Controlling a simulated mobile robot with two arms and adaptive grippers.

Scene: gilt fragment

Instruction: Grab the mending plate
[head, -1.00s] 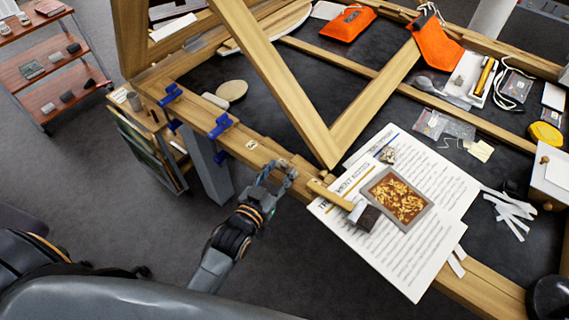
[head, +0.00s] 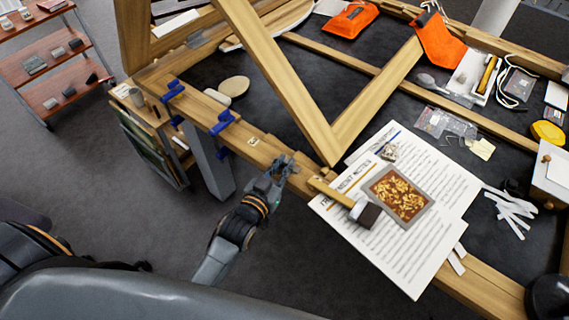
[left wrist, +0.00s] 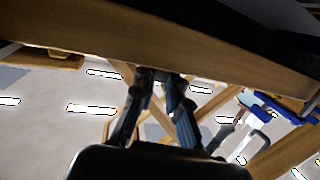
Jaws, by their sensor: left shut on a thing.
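My left gripper (head: 284,163) is at the near edge of the wooden frame (head: 233,130), left of the brush on the printed sheets. In the left wrist view, its two dark fingers (left wrist: 160,78) reach up to a wooden rail (left wrist: 110,48). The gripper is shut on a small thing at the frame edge. I take it to be the mending plate, but the fingers hide it and its outline cannot be made out. My right gripper is not in view.
Blue clamps (head: 221,122) grip the frame to the left. A diagonal wooden bar (head: 280,80) rises behind the gripper. The floor in front is clear.

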